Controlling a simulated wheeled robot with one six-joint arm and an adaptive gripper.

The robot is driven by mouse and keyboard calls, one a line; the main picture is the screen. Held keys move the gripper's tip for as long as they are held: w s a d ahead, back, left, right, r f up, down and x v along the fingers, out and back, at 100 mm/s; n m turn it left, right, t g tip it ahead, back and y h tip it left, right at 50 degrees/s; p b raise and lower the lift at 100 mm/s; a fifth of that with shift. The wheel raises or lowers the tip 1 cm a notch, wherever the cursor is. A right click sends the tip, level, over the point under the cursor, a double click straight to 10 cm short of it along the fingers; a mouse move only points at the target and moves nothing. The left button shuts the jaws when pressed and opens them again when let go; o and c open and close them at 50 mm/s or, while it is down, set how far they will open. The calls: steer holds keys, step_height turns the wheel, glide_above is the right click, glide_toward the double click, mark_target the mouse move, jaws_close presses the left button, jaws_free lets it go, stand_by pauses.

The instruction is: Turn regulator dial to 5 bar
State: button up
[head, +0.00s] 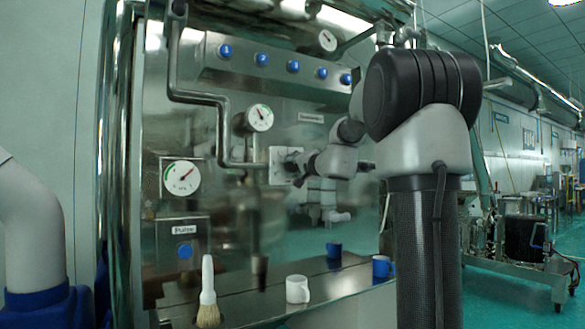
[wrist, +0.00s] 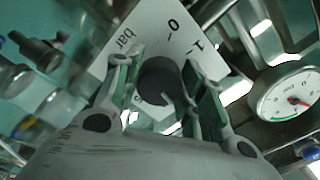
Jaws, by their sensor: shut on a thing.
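The regulator dial is a dark round knob (wrist: 158,80) on a white scale plate (wrist: 180,38), marked "bar", 0 and 1 in the wrist view. In the head view, my gripper (head: 297,163) reaches the white plate (head: 276,168) on the steel panel. The knob is hidden there, and its pointer setting cannot be read clearly.
A round gauge (wrist: 291,98) is right of the dial in the wrist view. In the head view, another gauge (head: 182,177) and a blue button (head: 185,251) are at left. A brush (head: 208,292), white mug (head: 297,289) and blue mugs (head: 381,266) stand on the ledge below.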

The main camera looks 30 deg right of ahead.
steer(key=m, duration=1.1)
steer(key=shift+m, duration=1.8)
steer(key=o, duration=1)
steer(key=shift+r, duration=0.1)
